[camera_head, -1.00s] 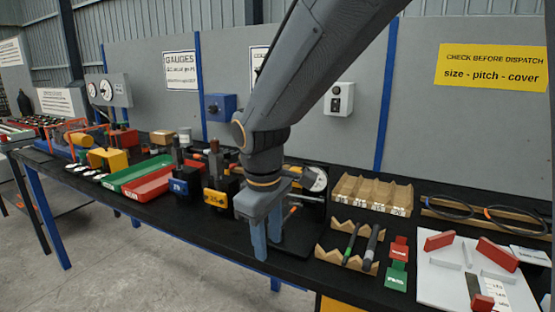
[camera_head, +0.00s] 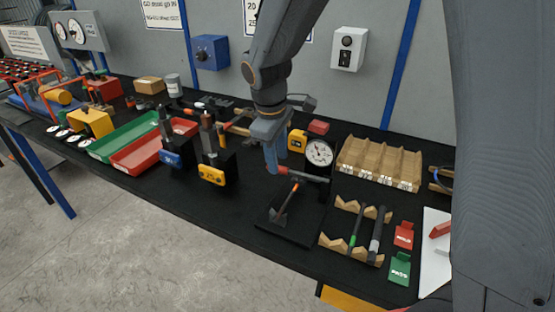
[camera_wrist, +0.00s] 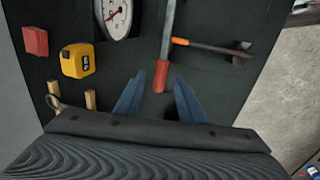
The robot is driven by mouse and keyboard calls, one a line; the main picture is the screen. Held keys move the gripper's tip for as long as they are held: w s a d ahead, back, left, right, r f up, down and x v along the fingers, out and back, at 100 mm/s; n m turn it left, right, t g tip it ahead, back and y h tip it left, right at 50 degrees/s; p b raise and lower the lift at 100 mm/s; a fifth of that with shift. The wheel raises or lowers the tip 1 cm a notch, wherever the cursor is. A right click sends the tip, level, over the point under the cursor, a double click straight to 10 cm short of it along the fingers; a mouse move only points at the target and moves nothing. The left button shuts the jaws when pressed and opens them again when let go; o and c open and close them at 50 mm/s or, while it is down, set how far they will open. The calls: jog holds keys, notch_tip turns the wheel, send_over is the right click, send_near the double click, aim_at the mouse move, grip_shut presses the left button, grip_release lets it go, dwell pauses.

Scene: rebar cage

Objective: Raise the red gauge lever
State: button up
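The gauge stand has a black base plate (camera_head: 290,232) and a round white dial (camera_head: 319,153), which is partly cut off in the wrist view (camera_wrist: 114,14). Its grey lever ends in a red grip (camera_head: 284,170), pointing left in the head view. In the wrist view the red grip (camera_wrist: 161,77) reaches toward the gap between my fingers. My gripper (camera_head: 275,161) is open, with its blue fingers (camera_wrist: 158,84) on either side of the grip's end. Contact cannot be told. A thinner orange-tipped rod (camera_wrist: 181,41) lies close to the lever.
A yellow tape measure (camera_head: 297,141) and a red block (camera_head: 318,127) sit behind the lever. Yellow and blue tagged gauge stands (camera_head: 212,175) stand to the left. A wooden rack (camera_head: 380,163) and V-blocks holding rods (camera_head: 336,243) are to the right.

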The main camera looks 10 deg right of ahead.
jog(key=shift+w+d+f, duration=0.1)
jog(key=shift+w+f, duration=0.05)
jog(key=shift+f, duration=1.05)
grip_shut()
jog(key=shift+r, duration=0.1)
